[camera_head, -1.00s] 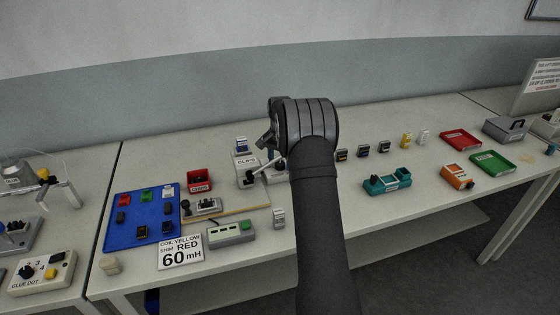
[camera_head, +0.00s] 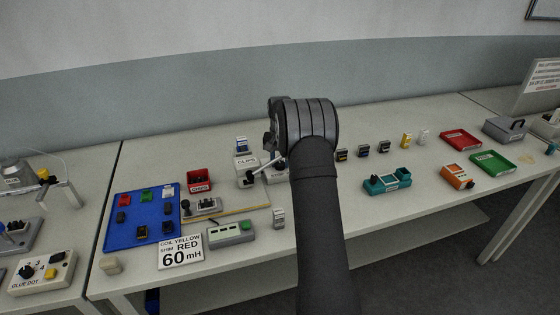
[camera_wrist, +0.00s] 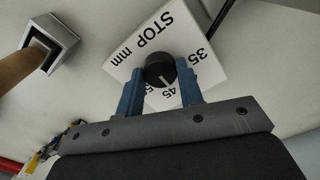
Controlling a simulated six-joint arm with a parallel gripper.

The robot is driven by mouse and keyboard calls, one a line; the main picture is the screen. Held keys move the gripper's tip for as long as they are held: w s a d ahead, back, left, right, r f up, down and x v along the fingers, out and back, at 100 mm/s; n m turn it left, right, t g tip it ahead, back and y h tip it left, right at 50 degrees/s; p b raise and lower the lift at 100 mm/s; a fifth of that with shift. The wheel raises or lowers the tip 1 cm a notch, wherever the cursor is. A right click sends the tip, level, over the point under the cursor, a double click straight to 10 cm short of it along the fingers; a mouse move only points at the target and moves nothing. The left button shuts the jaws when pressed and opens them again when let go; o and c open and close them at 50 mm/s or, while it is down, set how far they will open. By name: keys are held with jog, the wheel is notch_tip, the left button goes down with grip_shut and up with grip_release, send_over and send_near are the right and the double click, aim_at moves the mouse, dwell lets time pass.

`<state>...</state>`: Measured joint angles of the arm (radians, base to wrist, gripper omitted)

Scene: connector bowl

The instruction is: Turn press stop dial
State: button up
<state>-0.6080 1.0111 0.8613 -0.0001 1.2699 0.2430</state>
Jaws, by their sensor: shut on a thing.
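The stop dial is a round black knob (camera_wrist: 160,70) with a white pointer line, in the wrist view. It sits on a white plate (camera_wrist: 178,25) printed "STOP mm" with the numbers 35 and 45 and another partly hidden. The pointer line lies near 45. My gripper (camera_wrist: 160,82) has its two blue fingers on either side of the knob, shut on it. In the head view my arm hides the gripper and the dial.
In the wrist view a brown cylinder in a grey square holder (camera_wrist: 52,40) stands left of the dial, and a dark rod passes at upper right. In the head view a blue tray (camera_head: 112,232), a label card (camera_head: 181,252) and a teal device (camera_head: 387,182) lie on the table.

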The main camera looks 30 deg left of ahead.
jog(key=shift+n, duration=2.3)
jog(key=o, duration=1)
notch_tip(320, 180, up, 18)
jog(key=shift+f, duration=0.25)
notch_tip(320, 180, down, 18)
jog(key=shift+r, duration=0.25)
